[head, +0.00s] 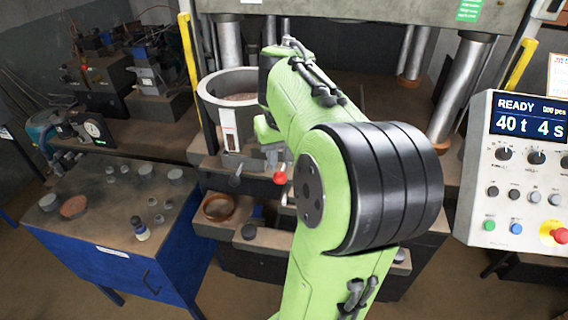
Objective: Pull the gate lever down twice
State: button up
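A lever with a red ball knob (280,177) shows just left of my arm, below the grey hopper (207,98). It looks like the gate lever; most of its shaft is hidden behind my arm. The hopper is a round drum with brownish grain inside and a white label with red marks on its front. My green arm reaches forward across the middle of the view, its end close to the hopper's right side and above the red knob.
A copper-coloured pan (218,207) sits on the lower shelf under the hopper. A blue bench (110,243) with small weights and a bottle stands at left. A control panel (518,165) reading "READY 40 t 4 s" is at right. Press columns flank the hopper.

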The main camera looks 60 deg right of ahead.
notch_tip(320, 180, down, 11)
jog(key=b, duration=0.9)
jog(key=shift+b, duration=0.3)
dwell(0.4)
jog(key=shift+r, duration=0.15)
notch_tip(320, 180, up, 11)
jog(key=p, duration=1)
dwell(0.4)
